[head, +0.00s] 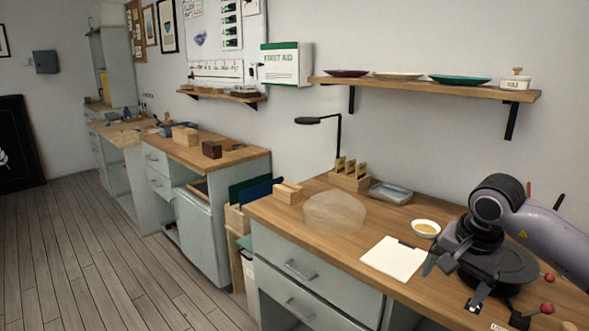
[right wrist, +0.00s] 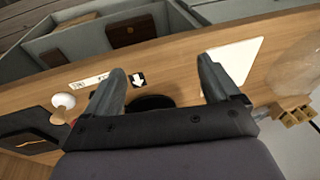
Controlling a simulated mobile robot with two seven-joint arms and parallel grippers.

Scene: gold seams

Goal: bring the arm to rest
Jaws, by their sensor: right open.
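My right arm comes in from the right in the head view. Its gripper (head: 456,282) hangs over the right part of the wooden worktop (head: 375,222), fingers pointing down. In the right wrist view the two fingers of this gripper (right wrist: 162,75) stand wide apart. Nothing is held between them. A dark round thing (right wrist: 152,103) shows beyond the gripper body, partly hidden by it. My left gripper is in neither view.
A white pad (head: 394,259), a small bowl (head: 426,229), a translucent pale lump (head: 335,211) and a grey tray (head: 390,193) are on the worktop. Red knobs (head: 547,309) stand close right of the gripper. A shelf with plates (head: 460,79) hangs above.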

